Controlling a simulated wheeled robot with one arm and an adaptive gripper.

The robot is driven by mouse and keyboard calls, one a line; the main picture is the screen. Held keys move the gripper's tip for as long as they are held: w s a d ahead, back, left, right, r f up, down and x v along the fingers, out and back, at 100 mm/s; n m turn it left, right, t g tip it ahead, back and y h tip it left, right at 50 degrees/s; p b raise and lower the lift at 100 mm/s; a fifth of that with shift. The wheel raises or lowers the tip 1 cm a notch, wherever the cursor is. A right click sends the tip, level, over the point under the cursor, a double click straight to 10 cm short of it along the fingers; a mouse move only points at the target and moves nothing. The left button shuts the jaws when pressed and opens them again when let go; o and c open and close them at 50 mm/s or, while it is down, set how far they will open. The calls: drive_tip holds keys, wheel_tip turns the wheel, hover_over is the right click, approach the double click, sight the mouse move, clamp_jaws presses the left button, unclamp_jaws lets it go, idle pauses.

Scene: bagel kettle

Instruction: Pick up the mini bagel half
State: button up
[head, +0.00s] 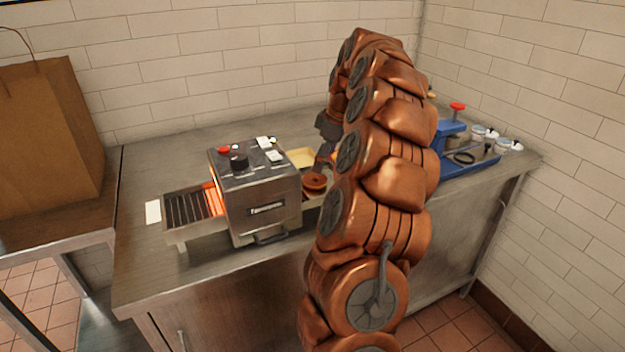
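A small round orange-brown piece that looks like the mini bagel half (314,182) lies at the right end of the conveyor toaster (262,205). My gripper (321,165) reaches down from behind my copper arm, with its tip just above or at the bagel half. I cannot tell whether it touches it. My arm hides part of the gripper, and the finger gap is too small to judge.
The toaster's wire belt (187,208) glows on the left on the steel counter (150,265). A yellowish flat item (301,157) lies behind the bagel. A blue device (452,150) and small jars (492,137) stand right. A paper bag (45,150) stands on the left table.

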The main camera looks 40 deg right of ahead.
sight(317, 175)
drive_tip(key=shift+p+x, duration=0.9)
drive_tip(key=shift+x, duration=2.05)
drive_tip(key=shift+w, duration=0.1)
drive_tip(key=c, duration=1)
drive_tip(key=shift+r, duration=0.1)
drive_tip(key=shift+r+b, duration=0.7)
drive_tip(key=shift+r, duration=1.05)
drive_tip(key=s+a+r+b, duration=0.1)
drive_tip(key=s+a+b, duration=0.2)
drive_tip(key=s+a, duration=0.6)
drive_tip(key=shift+s+r+b, duration=0.25)
drive_tip(key=shift+s+b, duration=0.15)
drive_tip(key=shift+s, duration=1.75)
